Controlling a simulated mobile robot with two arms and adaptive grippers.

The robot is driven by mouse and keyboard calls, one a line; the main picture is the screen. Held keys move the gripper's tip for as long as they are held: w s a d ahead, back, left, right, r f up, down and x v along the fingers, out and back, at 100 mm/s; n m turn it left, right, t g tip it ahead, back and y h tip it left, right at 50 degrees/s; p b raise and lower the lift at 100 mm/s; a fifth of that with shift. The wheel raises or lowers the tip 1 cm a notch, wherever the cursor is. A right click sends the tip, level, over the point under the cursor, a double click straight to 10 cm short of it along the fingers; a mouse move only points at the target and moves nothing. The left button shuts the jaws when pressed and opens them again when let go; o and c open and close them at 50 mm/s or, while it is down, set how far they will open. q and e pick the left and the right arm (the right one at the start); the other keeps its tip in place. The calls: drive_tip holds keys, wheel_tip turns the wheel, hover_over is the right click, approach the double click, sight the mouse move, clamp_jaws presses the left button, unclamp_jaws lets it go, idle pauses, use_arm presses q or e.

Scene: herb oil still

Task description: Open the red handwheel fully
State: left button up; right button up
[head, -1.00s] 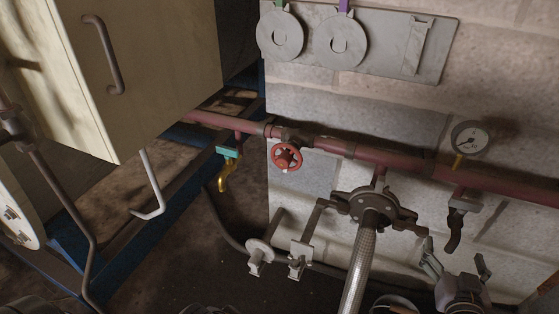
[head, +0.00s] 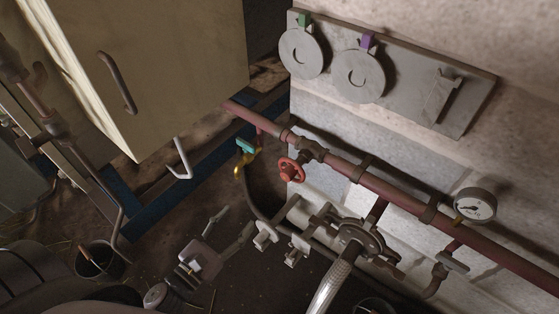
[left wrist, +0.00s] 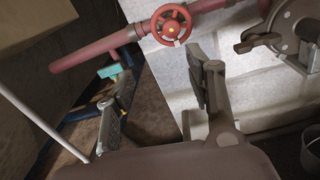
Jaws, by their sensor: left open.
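The red handwheel (head: 291,170) is a small spoked wheel on a valve of the dark red pipe along the block wall. In the left wrist view the red handwheel (left wrist: 171,25) is at the top centre, beyond my fingers. My left gripper (head: 232,226) is below and left of the wheel in the head view, apart from it. In the left wrist view my left gripper (left wrist: 157,85) has its two fingers spread with nothing between them. My right gripper is not in view. How far the wheel is turned cannot be told.
A teal-and-yellow valve (head: 245,153) hangs left of the wheel. A braided hose (head: 329,287) joins a clamp below the pipe. A pressure gauge (head: 475,205) is at right. A cream cabinet (head: 180,70) juts out at upper left. A tag board (head: 420,83) is on the wall.

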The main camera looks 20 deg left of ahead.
sight(285, 177)
use_arm(q)
drive_tip(key=w+d+p, duration=0.1)
drive_tip(key=w+d, duration=0.1)
drive_tip(key=w, duration=0.3)
drive_tip(key=w+d+m+p, duration=0.1)
drive_tip(key=w+d, duration=0.1)
drive_tip(key=w, duration=0.3)
drive_tip(key=w+d+m+p, duration=0.1)
drive_tip(key=w+d, duration=0.2)
drive_tip(key=w, duration=0.2)
drive_tip(key=shift+w+r+h+p, duration=0.1)
drive_tip(key=shift+w+h+p, duration=0.2)
drive_tip(key=shift+h, duration=0.1)
drive_tip(key=shift+s, duration=0.1)
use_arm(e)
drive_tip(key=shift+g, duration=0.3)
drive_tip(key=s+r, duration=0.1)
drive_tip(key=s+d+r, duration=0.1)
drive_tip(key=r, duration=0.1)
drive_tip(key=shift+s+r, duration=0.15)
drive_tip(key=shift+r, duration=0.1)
use_arm(q)
drive_tip(key=c, duration=1.2)
drive_tip(key=shift+o, duration=0.2)
